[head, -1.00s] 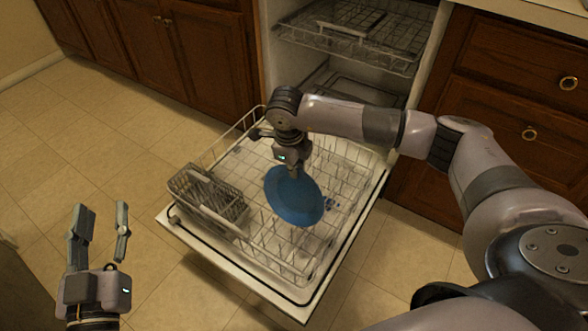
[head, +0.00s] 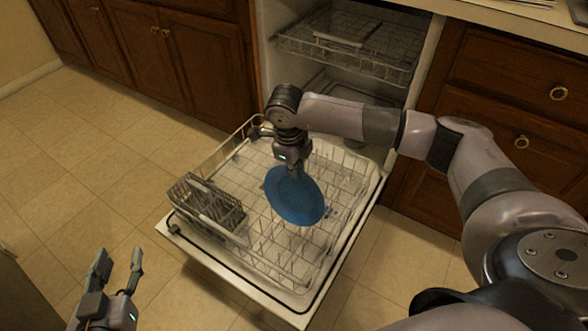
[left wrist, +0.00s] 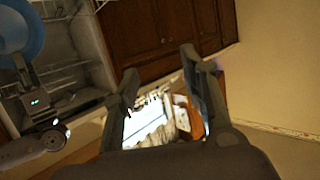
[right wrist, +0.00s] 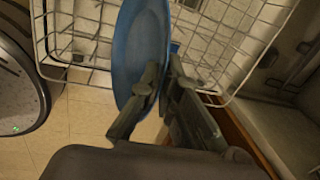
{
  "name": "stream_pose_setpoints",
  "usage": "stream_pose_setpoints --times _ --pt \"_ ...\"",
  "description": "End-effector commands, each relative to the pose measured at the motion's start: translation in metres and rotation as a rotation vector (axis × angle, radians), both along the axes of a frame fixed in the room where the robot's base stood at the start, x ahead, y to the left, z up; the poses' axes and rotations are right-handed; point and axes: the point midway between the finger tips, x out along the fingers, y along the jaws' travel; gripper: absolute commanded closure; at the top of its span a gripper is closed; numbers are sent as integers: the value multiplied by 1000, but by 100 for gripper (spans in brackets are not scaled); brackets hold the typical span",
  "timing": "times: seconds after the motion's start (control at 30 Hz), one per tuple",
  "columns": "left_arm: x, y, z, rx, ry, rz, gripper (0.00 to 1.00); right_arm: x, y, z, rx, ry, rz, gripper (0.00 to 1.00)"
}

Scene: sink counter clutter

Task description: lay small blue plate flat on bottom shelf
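The small blue plate (head: 294,196) is over the pulled-out bottom rack (head: 330,240) of the dishwasher, tilted, with its face partly toward the head camera. My right gripper (head: 291,170) is at the plate's upper edge. In the right wrist view, the right gripper's fingers (right wrist: 160,88) are close together at the rim of the blue plate (right wrist: 140,45) and pinch it. Whether the plate's lower edge touches the rack is unclear. My left gripper (head: 118,268) is open and empty above the floor at the lower left; its spread fingers also show in the left wrist view (left wrist: 165,95).
A grey cutlery basket (head: 207,205) stands at the left of the bottom rack. The upper rack (head: 350,45) is inside the dishwasher. The open door (head: 235,268) lies under the bottom rack. Wooden cabinets (head: 190,60) flank the opening. The floor at left is clear.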

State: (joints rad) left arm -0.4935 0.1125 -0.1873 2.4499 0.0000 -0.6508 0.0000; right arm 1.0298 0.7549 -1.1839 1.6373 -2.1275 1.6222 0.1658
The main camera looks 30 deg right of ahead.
Motion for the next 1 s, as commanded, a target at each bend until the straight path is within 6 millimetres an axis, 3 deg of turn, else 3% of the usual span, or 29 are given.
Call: stream_pose_setpoints --times 1.0 --pt "-46 22 -62 92 396 27 60 6 -8 30 0 -2 0 100"
